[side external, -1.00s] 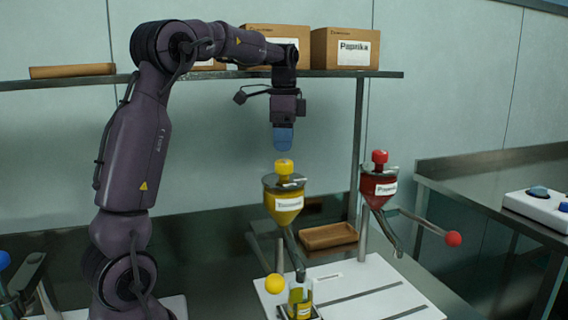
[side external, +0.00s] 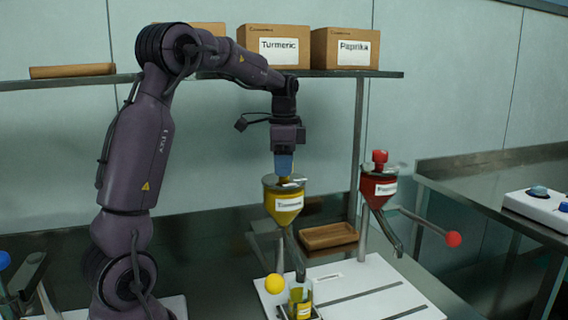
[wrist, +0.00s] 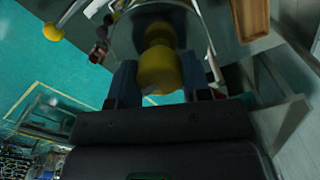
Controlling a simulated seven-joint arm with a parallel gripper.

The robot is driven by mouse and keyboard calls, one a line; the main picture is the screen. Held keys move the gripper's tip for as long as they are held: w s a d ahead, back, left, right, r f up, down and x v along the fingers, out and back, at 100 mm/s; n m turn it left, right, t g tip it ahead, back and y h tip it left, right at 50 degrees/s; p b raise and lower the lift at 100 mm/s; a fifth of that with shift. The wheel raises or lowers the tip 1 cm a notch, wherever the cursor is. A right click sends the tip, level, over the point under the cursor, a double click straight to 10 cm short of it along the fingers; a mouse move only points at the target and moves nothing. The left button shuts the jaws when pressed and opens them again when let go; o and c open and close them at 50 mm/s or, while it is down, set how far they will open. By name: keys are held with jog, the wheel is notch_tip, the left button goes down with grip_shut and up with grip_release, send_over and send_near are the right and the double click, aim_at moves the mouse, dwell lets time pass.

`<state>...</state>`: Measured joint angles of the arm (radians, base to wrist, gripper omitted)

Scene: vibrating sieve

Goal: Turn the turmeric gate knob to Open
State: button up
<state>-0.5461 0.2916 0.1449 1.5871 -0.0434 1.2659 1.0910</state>
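The yellow turmeric hopper (side external: 284,208) stands on the white board, with its label facing the side camera. My gripper (side external: 284,170) points straight down over it, with its blue fingers at the top of the hopper. In the wrist view the yellow turmeric gate knob (wrist: 158,70) sits between the two dark fingers of my gripper (wrist: 160,84). The fingers are apart, one on each side of the knob, and I see no firm grip on it. In the side view the fingers hide most of the knob. I cannot read any Open marking.
The red paprika hopper (side external: 378,187) stands close on the right, with a red-ball lever (side external: 453,239) reaching right. A yellow ball (side external: 275,285) and a jar (side external: 301,299) are below the turmeric spout. A wooden tray (side external: 329,237) lies behind. Boxes stand on the shelf (side external: 385,74).

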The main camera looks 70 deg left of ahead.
jog(key=shift+n, duration=0.4)
jog(key=n, duration=0.3)
jog(key=shift+n, duration=0.3)
jog(key=n, duration=0.9)
jog(key=shift+n, duration=2.3)
jog(key=o, duration=0.9)
jog(key=shift+r, duration=0.1)
